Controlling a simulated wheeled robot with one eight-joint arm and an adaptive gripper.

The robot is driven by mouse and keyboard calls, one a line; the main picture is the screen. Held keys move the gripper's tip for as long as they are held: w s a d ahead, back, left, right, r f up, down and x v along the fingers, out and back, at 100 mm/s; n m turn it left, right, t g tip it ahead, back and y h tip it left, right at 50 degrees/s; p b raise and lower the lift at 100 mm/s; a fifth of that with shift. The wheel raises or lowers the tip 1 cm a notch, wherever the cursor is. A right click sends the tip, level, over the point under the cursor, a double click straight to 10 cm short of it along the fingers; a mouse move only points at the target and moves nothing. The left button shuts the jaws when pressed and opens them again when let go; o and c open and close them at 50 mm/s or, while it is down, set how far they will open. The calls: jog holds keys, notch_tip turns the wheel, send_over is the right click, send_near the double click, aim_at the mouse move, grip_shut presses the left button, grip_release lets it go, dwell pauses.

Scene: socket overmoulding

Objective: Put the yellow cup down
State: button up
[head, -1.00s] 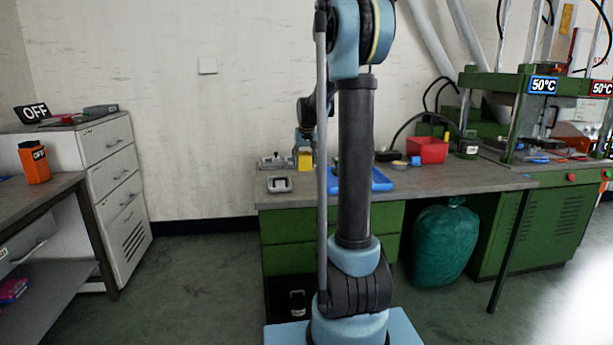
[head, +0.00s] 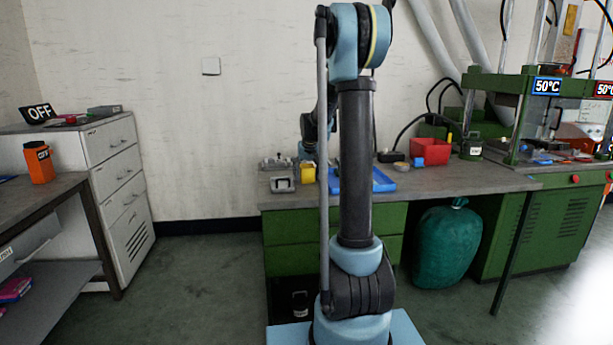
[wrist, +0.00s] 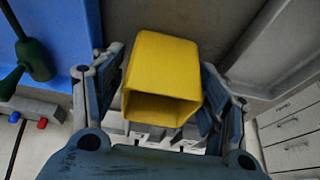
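The yellow cup (head: 307,174) is low over the left part of the workbench, just left of the blue tray (head: 380,182). My gripper (head: 306,152) is above it, partly hidden behind my arm. In the wrist view the yellow cup (wrist: 160,70) lies between the two fingers of my gripper (wrist: 163,95), with its open end facing the camera. The fingers sit close against its left and right sides, and it looks gripped. I cannot tell whether its base touches the bench.
The grey workbench (head: 430,179) carries a grey tray-like part (head: 282,185) left of the cup and a red bin (head: 430,152) further right. The blue tray's edge (wrist: 60,35) is at upper left in the wrist view. A white drawer cabinet (head: 117,180) stands left.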

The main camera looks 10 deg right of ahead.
jog(key=shift+r, duration=0.1)
jog(key=v, duration=1.2)
